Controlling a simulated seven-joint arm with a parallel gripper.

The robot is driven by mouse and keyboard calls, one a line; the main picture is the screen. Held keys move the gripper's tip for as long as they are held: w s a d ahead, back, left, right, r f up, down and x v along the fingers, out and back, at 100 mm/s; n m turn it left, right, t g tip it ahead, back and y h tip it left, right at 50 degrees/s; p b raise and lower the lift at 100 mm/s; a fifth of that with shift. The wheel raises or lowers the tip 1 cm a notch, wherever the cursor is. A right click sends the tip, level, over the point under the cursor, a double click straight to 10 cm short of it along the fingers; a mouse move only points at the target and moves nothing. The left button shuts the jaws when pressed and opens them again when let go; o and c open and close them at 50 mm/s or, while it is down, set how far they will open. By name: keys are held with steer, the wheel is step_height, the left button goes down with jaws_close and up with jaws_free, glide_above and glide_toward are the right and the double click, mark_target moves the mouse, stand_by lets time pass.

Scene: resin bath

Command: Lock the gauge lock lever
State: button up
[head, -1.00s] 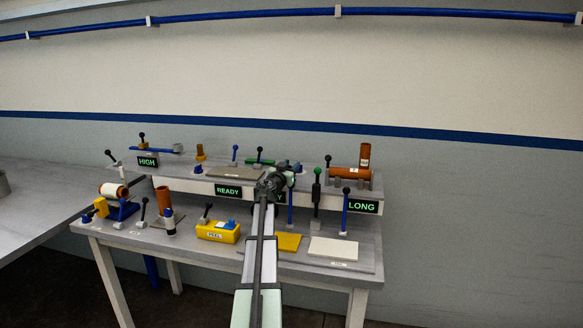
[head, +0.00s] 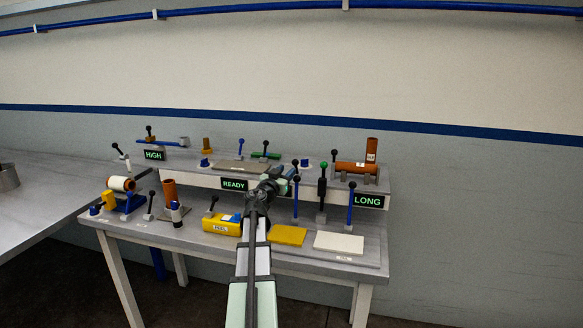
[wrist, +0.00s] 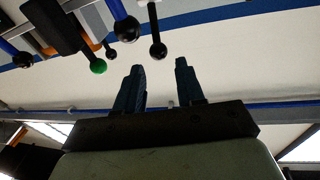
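Several levers with ball knobs stand on the bench, and no readable label shows which is the gauge lock lever. In the head view, a blue lever with a dark knob (head: 350,203) stands by the LONG display, and a dark lever with a green knob (head: 322,192) stands left of it. Another blue lever (head: 296,200) is just right of my gripper (head: 290,178). In the wrist view, my gripper (wrist: 161,85) is open, with nothing between its fingers. A black-knobbed lever (wrist: 157,48) hangs beyond the fingertips, apart from them; the green knob (wrist: 98,66) is to its left.
The raised shelf carries displays reading HIGH (head: 154,155), READY (head: 234,184) and LONG (head: 368,201). An orange cylinder (head: 355,168) lies at the shelf's right. A yellow block (head: 221,224), a yellow plate (head: 287,235) and a white plate (head: 339,242) are on the lower bench.

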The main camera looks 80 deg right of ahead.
steer(key=v, duration=0.3)
steer(key=shift+w+a, duration=0.1)
steer(key=shift+a, duration=0.15)
